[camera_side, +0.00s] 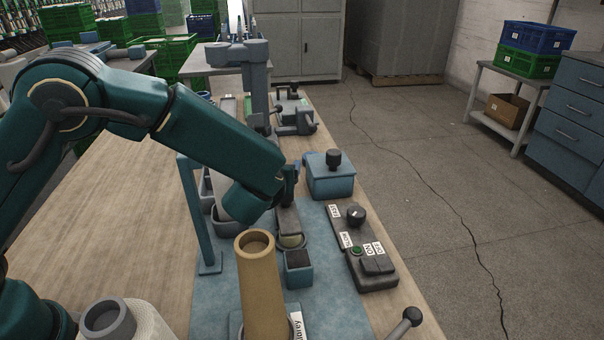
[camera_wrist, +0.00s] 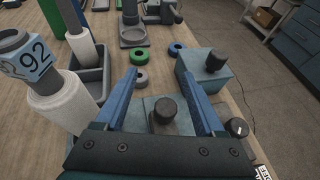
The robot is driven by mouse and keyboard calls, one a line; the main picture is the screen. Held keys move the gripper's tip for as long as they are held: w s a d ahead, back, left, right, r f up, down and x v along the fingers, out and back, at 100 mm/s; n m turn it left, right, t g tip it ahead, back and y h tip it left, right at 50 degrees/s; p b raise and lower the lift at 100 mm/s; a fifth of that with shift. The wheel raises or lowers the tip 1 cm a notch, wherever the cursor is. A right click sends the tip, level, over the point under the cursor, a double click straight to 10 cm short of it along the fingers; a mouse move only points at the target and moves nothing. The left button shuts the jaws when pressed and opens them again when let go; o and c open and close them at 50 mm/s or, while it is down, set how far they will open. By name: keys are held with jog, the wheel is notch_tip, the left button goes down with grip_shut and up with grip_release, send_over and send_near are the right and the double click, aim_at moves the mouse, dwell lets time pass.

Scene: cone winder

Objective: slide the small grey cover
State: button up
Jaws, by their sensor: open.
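In the wrist view a small grey-blue cover (camera_wrist: 180,124) with a dark round knob (camera_wrist: 163,110) lies between the two blue fingers of my gripper (camera_wrist: 160,74). The fingers are wide apart, one on each side of the knob, and appear clear of it. In the side view my gripper (camera_side: 290,184) points down just left of a larger blue box, above a narrow grey piece (camera_side: 289,221). I cannot tell whether that piece is the cover; my gripper and arm hide part of this spot.
The blue box (camera_side: 331,182) with a black knob stands close on the right. A control panel (camera_side: 362,250) with a dial lies nearer the camera. A blue post (camera_side: 193,215) stands left.

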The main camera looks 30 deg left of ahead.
notch_tip(320, 180, up, 16)
jog(key=s+a+n+g+h, duration=0.2)
jog(key=s+n+g, duration=0.1)
jog(key=s+n, duration=0.7)
jog(key=s+a+n+g+h, duration=0.2)
jog(key=s+a+n, duration=0.1)
jog(key=s+n, duration=0.7)
jog(key=shift+r+n+g, duration=0.2)
jog(key=shift+n+g, duration=0.2)
jog(key=shift+n, duration=1.2)
jog(key=shift+s, duration=0.1)
jog(key=s+d+f+n+h, duration=0.2)
jog(key=s+f+n, duration=0.4)
jog(key=f, duration=0.5)
jog(key=shift+s+d+n+h, duration=0.2)
jog(key=shift+d+n+h, duration=0.2)
jog(key=shift+d, duration=0.45)
